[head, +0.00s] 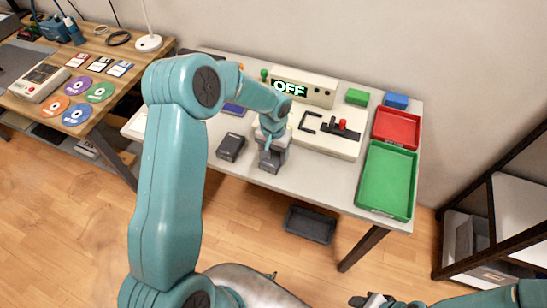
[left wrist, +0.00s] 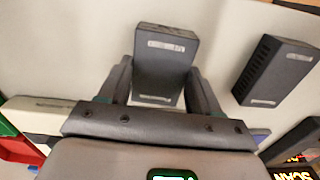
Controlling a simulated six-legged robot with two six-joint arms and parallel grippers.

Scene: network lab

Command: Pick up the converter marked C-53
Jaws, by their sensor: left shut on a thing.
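My left gripper (head: 270,146) is at the front part of the white table, shut on a dark grey box-shaped converter (head: 270,162). In the left wrist view this converter (left wrist: 165,62) sits between the two fingers, with a pale label strip on its end that I cannot read. A second dark converter (head: 230,147) stands on the table to its left and is apart from the gripper. It also shows in the left wrist view (left wrist: 276,70), label unreadable. My right gripper (head: 373,300) is only partly in view at the bottom right.
Behind is a device reading OFF (head: 302,87) and a white panel with a red knob (head: 343,124). A green tray (head: 388,180) and a red tray (head: 396,128) lie right. A black bin (head: 310,225) is on the floor. A wooden desk (head: 103,42) stands left.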

